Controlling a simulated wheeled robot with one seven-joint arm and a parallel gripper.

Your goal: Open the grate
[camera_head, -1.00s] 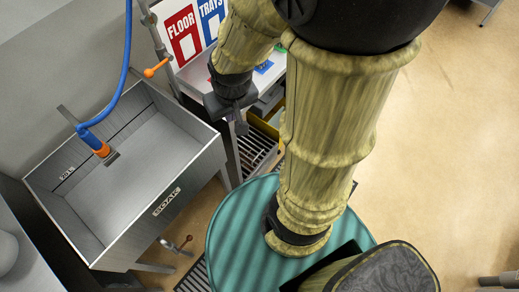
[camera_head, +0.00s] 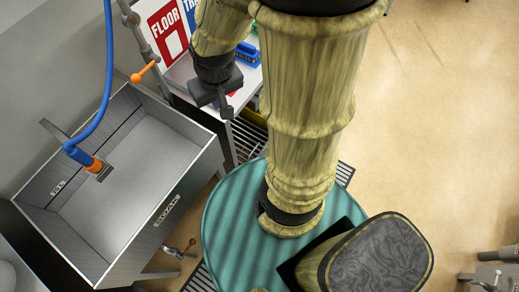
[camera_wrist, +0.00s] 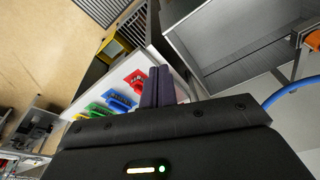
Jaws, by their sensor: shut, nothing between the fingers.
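In the wrist view, slats show at the top (camera_wrist: 98,9) and nearer the bench (camera_wrist: 133,27).
A steel sink marked SOAK (camera_head: 130,185) with a blue hose (camera_head: 106,90) stands left. A white bench (camera_head: 246,82) with coloured brushes (camera_wrist: 116,101) is close to my gripper. Open floor (camera_head: 430,110) lies right.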

